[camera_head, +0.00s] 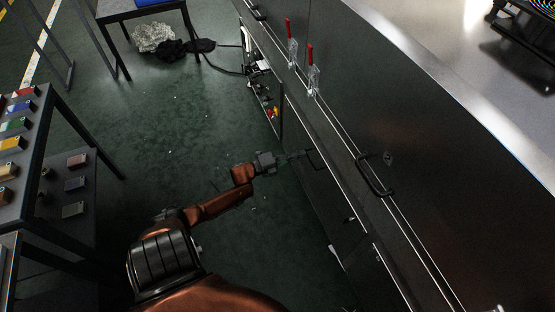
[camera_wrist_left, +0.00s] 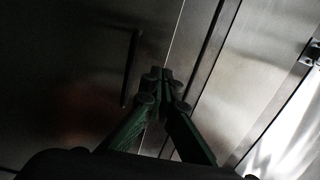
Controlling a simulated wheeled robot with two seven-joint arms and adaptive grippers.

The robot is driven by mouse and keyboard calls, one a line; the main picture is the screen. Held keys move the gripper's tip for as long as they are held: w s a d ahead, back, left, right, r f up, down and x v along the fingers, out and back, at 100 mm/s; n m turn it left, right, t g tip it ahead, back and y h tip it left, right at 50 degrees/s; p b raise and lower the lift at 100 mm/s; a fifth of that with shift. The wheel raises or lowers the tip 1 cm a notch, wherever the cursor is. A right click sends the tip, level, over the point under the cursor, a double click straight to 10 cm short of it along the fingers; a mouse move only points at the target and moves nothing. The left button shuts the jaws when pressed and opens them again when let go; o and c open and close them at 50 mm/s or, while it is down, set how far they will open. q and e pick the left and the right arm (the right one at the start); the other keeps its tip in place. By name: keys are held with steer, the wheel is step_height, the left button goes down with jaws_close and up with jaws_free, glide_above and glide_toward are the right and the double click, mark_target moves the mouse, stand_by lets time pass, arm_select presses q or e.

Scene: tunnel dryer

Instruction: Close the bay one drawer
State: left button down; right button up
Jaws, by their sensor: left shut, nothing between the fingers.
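The dark metal cabinet (camera_head: 345,130) runs diagonally through the head view. An open drawer or compartment (camera_head: 272,115) sticks out of its side, with small red, yellow and metallic items in it. I cannot read any label that marks bay one. My left gripper (camera_head: 298,155) is shut and empty, close to the cabinet front beside a small black handle (camera_head: 315,160). In the left wrist view its fingertips (camera_wrist_left: 161,76) are together in front of the metal panels, to the right of a black bar handle (camera_wrist_left: 131,67). Contact with the panel cannot be told. My right gripper is not in view.
A larger black handle (camera_head: 374,178) and red-handled clamps (camera_head: 312,72) are on the cabinet. A rack with coloured blocks (camera_head: 14,125) stands at left. A table (camera_head: 145,10) stands at the back, with crumpled clear and black plastic (camera_head: 160,40) beneath. The green floor between is mostly clear.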

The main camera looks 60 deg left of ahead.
arm_select(q)
steer(key=s+a+p, duration=0.1)
steer(key=s+p, duration=0.1)
steer(key=s, duration=0.6)
steer(key=shift+s+a, duration=0.2)
steer(key=shift+s, duration=0.2)
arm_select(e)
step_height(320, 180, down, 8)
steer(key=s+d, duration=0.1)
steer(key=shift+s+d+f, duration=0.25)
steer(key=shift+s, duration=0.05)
